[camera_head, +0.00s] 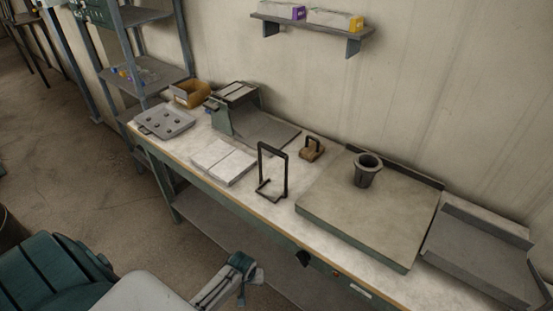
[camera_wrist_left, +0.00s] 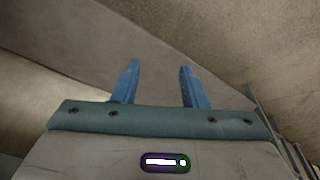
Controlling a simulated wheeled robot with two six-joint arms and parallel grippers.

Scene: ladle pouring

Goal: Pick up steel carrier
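A dark metal carrier (camera_head: 286,175), a tall rectangular loop handle on a small open base frame, stands upright on the workbench (camera_head: 200,183) near its front edge. I take it as the steel carrier; nothing is gripping it. My left arm comes in at the bottom of the head view, with the left gripper (camera_head: 243,290) low in front of the bench, well apart from the carrier. In the left wrist view the blue fingers of the left gripper (camera_wrist_left: 157,88) are spread with nothing between them. The carrier is not in that view. My right gripper is not in view.
A large flat slab (camera_head: 350,220) with a dark cup (camera_head: 367,172) on it lies right of the carrier. A small wooden block with a handle (camera_head: 312,150) is behind it. White paper pads (camera_head: 223,161) lie left. A grey tray (camera_head: 480,250) is far right.

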